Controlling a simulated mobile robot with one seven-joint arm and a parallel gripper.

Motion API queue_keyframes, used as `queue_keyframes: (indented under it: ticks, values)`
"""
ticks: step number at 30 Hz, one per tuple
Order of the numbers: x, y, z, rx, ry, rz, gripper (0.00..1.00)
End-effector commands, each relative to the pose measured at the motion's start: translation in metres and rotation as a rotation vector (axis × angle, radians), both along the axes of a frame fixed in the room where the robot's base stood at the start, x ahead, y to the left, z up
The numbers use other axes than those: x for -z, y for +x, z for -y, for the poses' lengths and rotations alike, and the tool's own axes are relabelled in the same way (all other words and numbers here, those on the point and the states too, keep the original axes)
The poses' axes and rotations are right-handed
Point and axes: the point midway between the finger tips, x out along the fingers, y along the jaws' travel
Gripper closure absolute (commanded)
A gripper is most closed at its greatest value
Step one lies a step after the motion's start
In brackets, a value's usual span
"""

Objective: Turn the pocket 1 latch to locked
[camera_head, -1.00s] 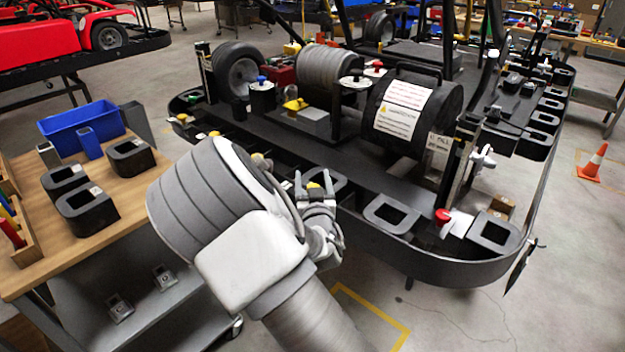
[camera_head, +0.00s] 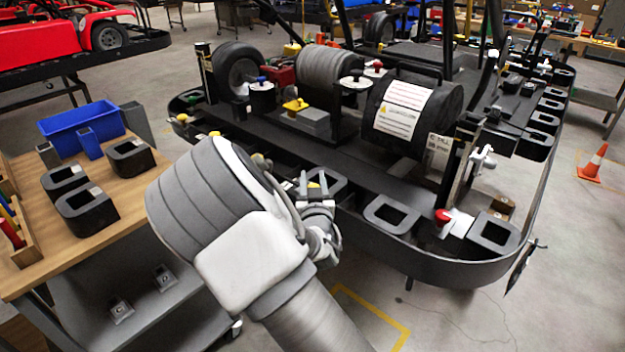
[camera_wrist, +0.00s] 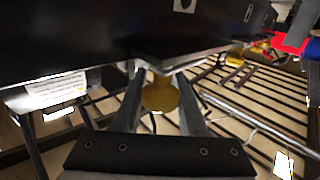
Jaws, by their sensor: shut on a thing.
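The yellow latch knob (camera_wrist: 160,97) sits between my two fingers in the wrist view, under a dark overhanging edge. My gripper (camera_head: 313,180) is at the near rim of the black kart tray in the head view, beside a square black pocket (camera_head: 337,190). It also shows in the wrist view (camera_wrist: 160,84), shut on the knob with a finger on each side. In the head view the fingers mostly hide the knob. The latch's marks and its turned position cannot be made out, nor any pocket number.
The black kart tray (camera_head: 440,268) has several pockets along its rim. A red knob (camera_head: 442,217) stands to the right. A wooden-topped cart (camera_head: 135,208) with black blocks and a blue bin (camera_head: 82,128) is at left. Clear floor lies in front of the tray.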

Motion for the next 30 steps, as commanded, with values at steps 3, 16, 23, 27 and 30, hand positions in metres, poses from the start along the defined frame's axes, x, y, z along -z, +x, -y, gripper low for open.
queue_keyframes:
  ticks: [3,16,23,27,30]
  values:
    - [0.001,0.0,0.0,0.04,0.003,-0.001,1.0]
    - [0.0,-0.001,0.008,0.343,0.003,-0.002,1.0]
    - [0.0,-0.002,0.014,0.533,0.002,-0.004,1.0]
    - [0.0,-0.004,0.018,0.653,0.003,-0.004,1.0]
    - [0.0,-0.005,0.02,0.743,0.003,-0.004,1.0]
